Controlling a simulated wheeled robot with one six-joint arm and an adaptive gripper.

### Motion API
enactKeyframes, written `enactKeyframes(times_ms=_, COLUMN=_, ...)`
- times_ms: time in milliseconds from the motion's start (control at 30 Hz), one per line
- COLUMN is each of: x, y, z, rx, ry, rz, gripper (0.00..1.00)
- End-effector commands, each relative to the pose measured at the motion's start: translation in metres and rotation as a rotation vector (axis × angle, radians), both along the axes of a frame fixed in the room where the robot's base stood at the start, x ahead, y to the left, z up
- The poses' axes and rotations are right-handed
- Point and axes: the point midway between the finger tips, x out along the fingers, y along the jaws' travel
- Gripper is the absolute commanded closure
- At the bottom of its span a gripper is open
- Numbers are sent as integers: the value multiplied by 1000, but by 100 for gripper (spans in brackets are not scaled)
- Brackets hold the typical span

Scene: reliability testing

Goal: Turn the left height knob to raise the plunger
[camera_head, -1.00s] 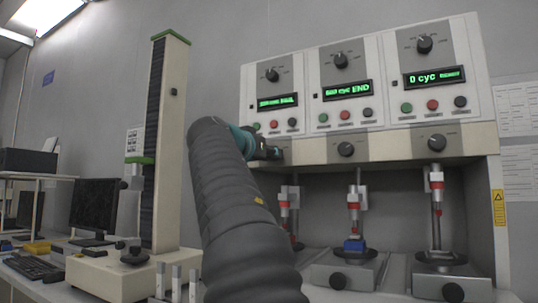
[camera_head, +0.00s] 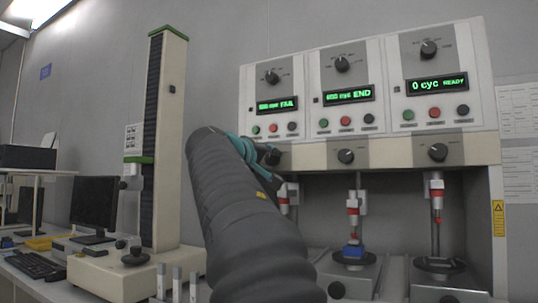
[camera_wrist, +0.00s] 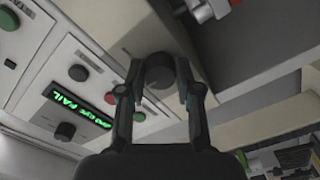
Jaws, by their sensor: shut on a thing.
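The left height knob (camera_wrist: 160,70) is a dark round knob on the beige strip under the left control panel. My gripper (camera_wrist: 159,76) is shut on it, one finger at each side in the wrist view. In the head view my gripper (camera_head: 268,155) is at the left end of the strip, and my arm hides most of it. The left plunger (camera_head: 284,196) hangs below with a red band; my arm covers its lower part, so its height above the seat cannot be told.
The left display (camera_head: 277,104) reads FAIL, the middle display (camera_head: 348,95) END, the right one READY. The middle height knob (camera_head: 346,156) and right height knob (camera_head: 437,152) are on the same strip. A tall column stand (camera_head: 174,140) is left of my arm.

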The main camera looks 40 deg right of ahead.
Motion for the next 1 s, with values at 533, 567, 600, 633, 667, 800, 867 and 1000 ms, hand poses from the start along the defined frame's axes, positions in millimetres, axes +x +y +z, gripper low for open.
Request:
enactKeyframes(times_ms=533, x=0, y=0, z=3, rx=-201, ry=476, rz=2, gripper=100)
enactKeyframes(times_ms=567, x=0, y=0, z=2, rx=-212, ry=502, rz=2, gripper=100)
enactKeyframes(times_ms=600, x=0, y=0, z=2, rx=-226, ry=537, rz=2, gripper=100)
enactKeyframes(times_ms=633, x=0, y=0, z=2, rx=-237, ry=563, rz=2, gripper=100)
enactKeyframes(times_ms=667, x=0, y=0, z=2, rx=-248, ry=590, rz=2, gripper=100)
enactKeyframes(times_ms=800, x=0, y=0, z=2, rx=-297, ry=707, rz=2, gripper=100)
enactKeyframes(times_ms=867, x=1, y=0, z=2, rx=-317, ry=755, rz=2, gripper=100)
enactKeyframes(times_ms=1000, x=1, y=0, z=3, rx=-357, ry=854, rz=2, gripper=100)
